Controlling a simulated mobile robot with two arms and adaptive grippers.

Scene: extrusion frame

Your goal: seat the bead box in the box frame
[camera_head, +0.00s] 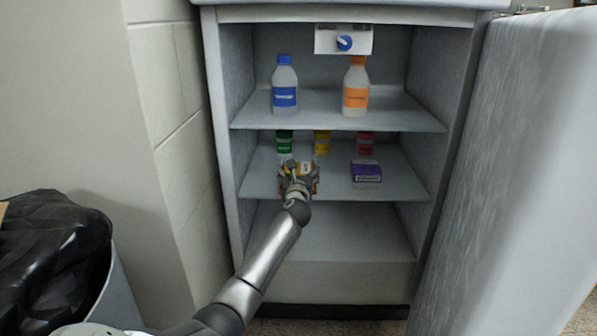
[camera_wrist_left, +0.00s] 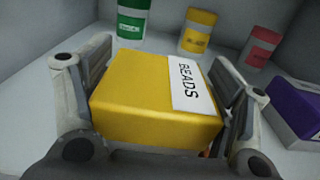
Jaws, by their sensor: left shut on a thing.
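The bead box is a yellow box with a white label reading BEADS. It fills the middle of the left wrist view (camera_wrist_left: 150,100), and a small part shows in the head view (camera_head: 305,168). My left gripper (camera_head: 298,172) reaches into the open cabinet at the middle shelf. It is shut on the bead box, with one finger on each side, as the left wrist view (camera_wrist_left: 160,95) shows. I cannot tell whether the box touches the shelf. I cannot make out a box frame in either view. My right gripper is not in view.
The middle shelf (camera_head: 395,186) also holds a purple box (camera_head: 366,172) at right, and green (camera_head: 284,142), yellow (camera_head: 322,143) and red (camera_head: 365,143) labelled containers behind. Blue-capped (camera_head: 285,88) and orange-capped (camera_head: 356,90) bottles stand above. The door (camera_head: 515,170) hangs open at right.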

